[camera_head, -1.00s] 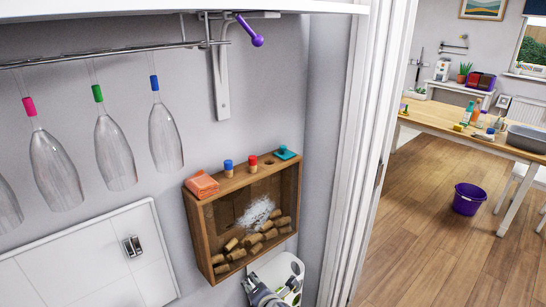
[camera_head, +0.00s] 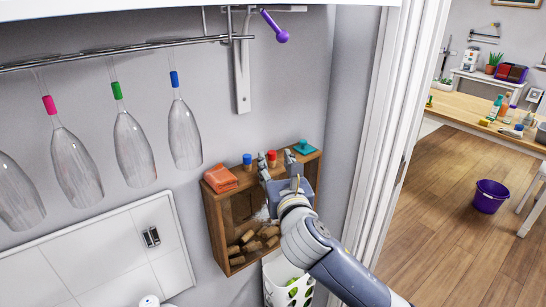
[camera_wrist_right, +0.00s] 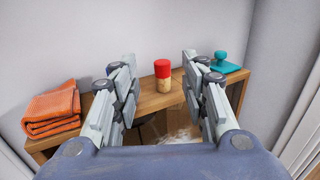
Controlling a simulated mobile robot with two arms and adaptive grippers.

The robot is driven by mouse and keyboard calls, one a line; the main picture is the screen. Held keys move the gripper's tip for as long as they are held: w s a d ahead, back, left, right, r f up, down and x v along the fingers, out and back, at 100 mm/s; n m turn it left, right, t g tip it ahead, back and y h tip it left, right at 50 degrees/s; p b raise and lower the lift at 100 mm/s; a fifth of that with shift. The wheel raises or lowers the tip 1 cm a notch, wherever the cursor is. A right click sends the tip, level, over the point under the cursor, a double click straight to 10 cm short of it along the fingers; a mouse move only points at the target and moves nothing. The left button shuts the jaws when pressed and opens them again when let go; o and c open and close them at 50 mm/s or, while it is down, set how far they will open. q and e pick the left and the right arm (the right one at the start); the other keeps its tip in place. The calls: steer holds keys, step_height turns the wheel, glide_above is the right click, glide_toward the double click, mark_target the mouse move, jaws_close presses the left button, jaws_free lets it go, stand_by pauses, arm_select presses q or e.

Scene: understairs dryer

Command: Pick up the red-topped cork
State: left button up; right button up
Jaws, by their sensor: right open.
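The red-topped cork (camera_head: 271,157) stands upright on top of the wooden box shelf (camera_head: 214,214) on the wall. In the right wrist view the red-topped cork (camera_wrist_right: 162,74) shows its red cap and tan body, centred between the fingers and a little beyond them. My right gripper (camera_head: 277,165) is open in front of the shelf top, its fingers to either side of the cork and not closed on it. In the right wrist view the gripper (camera_wrist_right: 160,85) is empty. My left gripper is not in view.
On the shelf top, a folded orange cloth (camera_head: 220,178) and a blue-topped cork (camera_head: 247,160) stand left, a teal stamp-like object (camera_head: 305,147) right. Plain corks (camera_head: 250,243) lie inside the box. A white container (camera_head: 274,285) hangs below. Glasses hang at left.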

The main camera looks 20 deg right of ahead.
mark_target(273, 154)
steer(key=w, duration=0.2)
steer(key=w+p, duration=0.1)
steer(key=w, duration=0.1)
steer(key=w+d, duration=0.1)
steer(key=w, duration=0.1)
steer(key=shift+f+p, duration=0.1)
steer(key=shift+p, duration=0.3)
steer(key=shift+w+f, duration=0.1)
steer(key=shift+w, duration=0.2)
steer(key=shift+s, duration=0.1)
steer(key=shift+c, duration=0.2)
steer(key=c, duration=0.7)
